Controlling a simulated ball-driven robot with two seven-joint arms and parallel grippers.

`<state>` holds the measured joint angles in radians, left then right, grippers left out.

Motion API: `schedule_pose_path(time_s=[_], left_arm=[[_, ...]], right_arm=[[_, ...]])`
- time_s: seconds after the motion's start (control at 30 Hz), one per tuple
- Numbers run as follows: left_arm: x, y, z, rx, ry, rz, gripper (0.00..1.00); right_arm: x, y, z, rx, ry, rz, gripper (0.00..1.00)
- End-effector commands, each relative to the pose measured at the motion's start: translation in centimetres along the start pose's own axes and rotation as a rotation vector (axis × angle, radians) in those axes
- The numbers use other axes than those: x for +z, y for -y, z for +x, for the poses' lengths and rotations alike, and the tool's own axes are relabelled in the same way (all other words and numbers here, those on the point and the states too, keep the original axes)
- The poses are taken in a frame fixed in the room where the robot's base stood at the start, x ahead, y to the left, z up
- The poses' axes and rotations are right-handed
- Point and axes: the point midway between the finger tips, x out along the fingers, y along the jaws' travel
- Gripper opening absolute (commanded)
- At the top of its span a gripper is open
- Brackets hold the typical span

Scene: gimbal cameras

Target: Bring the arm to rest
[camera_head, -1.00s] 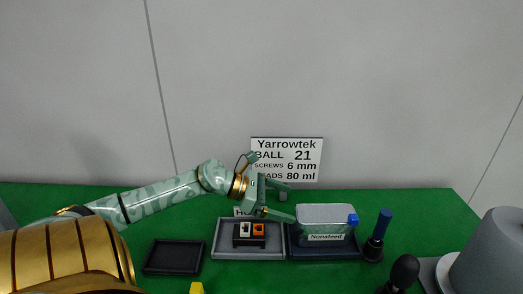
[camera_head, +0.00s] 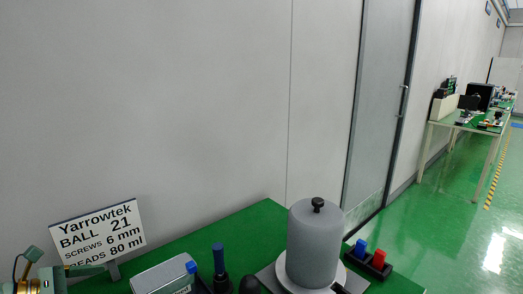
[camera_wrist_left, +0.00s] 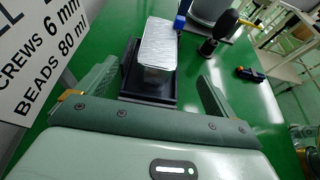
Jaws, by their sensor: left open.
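My left gripper (camera_head: 62,271) shows only in part at the lower left corner of the head view; the rest of that arm is out of frame. In the left wrist view its two green fingers (camera_wrist_left: 155,88) stand wide apart with nothing held between them. Beyond the fingers is a silver-topped box (camera_wrist_left: 158,42) with a blue knob, on a dark base (camera_wrist_left: 130,82). The same box (camera_head: 160,279) is cut off at the bottom of the head view. My right gripper is in neither view.
A blue-handled tool (camera_head: 218,259), a grey cylinder with a black knob (camera_head: 315,243) and a dark holder with blue and red pieces (camera_head: 370,260) stand rightward. Another table (camera_head: 470,125) stands far off at right.

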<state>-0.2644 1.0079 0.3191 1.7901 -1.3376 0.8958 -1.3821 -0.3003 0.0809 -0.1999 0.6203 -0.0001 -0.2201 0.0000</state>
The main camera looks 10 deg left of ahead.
Motion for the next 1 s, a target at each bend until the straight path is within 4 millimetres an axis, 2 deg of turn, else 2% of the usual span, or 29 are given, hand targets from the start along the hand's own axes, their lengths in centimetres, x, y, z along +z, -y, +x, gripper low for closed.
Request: schedule_pose_path(time_s=[0.1, 0.5, 0.7, 0.93, 1.0], left_arm=[[-0.3, -0.1, 3.1, -0.002, 0.001, 0.003, 0.93], [-0.1, 0.0, 11.5, 0.000, 0.003, -0.001, 0.93], [0.0, 0.0, 13.6, 0.001, 0.001, 0.000, 0.93], [1.0, -0.1, 13.2, 0.004, 0.014, -0.008, 0.93], [1.8, -0.4, 13.2, 0.008, 0.043, -0.027, 0.93]], right_arm=[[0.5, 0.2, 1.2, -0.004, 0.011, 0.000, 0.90], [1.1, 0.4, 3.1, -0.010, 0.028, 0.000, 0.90], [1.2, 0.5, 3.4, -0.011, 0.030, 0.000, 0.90], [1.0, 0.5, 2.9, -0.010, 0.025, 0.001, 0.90], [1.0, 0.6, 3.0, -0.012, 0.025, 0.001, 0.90]])
